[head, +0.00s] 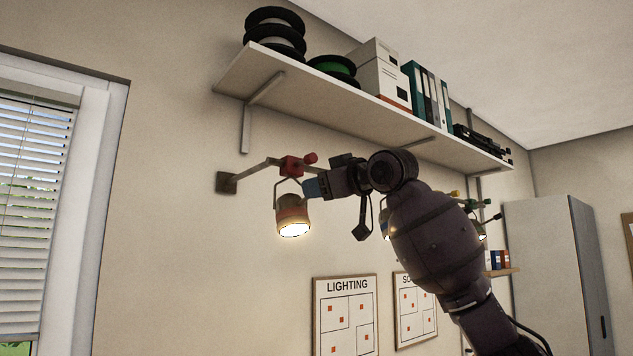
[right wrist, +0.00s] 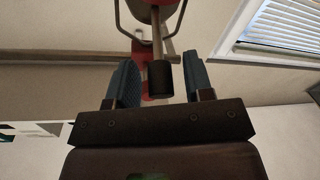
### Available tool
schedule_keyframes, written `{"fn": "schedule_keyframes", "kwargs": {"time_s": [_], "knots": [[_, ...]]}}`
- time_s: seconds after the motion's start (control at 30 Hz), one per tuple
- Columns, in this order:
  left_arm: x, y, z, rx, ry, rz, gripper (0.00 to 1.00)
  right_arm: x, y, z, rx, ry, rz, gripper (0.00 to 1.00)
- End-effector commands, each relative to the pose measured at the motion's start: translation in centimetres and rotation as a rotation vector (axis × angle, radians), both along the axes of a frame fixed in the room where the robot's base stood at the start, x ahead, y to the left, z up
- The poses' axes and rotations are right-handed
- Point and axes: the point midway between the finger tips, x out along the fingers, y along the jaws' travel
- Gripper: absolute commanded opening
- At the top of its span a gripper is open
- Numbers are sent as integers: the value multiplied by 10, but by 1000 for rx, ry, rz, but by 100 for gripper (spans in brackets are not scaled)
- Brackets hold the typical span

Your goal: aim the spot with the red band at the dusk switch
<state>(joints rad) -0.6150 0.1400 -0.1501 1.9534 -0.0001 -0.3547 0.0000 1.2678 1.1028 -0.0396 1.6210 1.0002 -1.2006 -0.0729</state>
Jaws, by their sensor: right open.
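The red-marked spot (head: 293,217) hangs lit from a jointed wall arm, its mouth facing down. The wall arm has a red joint block (head: 291,166) and a red knob. My right gripper (head: 313,188) is just right of the lamp's bracket in the head view. In the right wrist view its two blue fingers (right wrist: 160,88) are open, with a dark cylinder (right wrist: 160,78) showing between them and the forked bracket (right wrist: 128,28) beyond. I cannot tell whether either finger touches anything. My left gripper is not in view. I cannot make out the dusk switch.
A shelf (head: 370,108) with spools, boxes and binders runs above the arm. Other spots (head: 483,236) are partly hidden behind my right arm. Framed LIGHTING (head: 346,315) and second (head: 415,308) panels hang below. A window (head: 40,200) is at left and a cabinet (head: 548,265) at right.

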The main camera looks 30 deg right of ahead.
Motion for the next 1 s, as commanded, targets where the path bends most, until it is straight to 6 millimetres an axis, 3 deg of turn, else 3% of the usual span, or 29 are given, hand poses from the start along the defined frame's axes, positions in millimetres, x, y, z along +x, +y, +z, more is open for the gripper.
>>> {"fn": "schedule_keyframes", "kwargs": {"time_s": [0.17, 0.47, 0.77, 1.0], "knots": [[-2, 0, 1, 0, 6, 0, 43, 10, 3, 0, 1, 1, 1, 47], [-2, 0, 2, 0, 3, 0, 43, 11, 3, -1, 0, 0, 0, 47], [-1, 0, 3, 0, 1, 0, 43, 11, 3, 0, 0, 0, 0, 1], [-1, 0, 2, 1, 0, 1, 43, 11, 3, -1, 1, -3, 0, 0]]}}
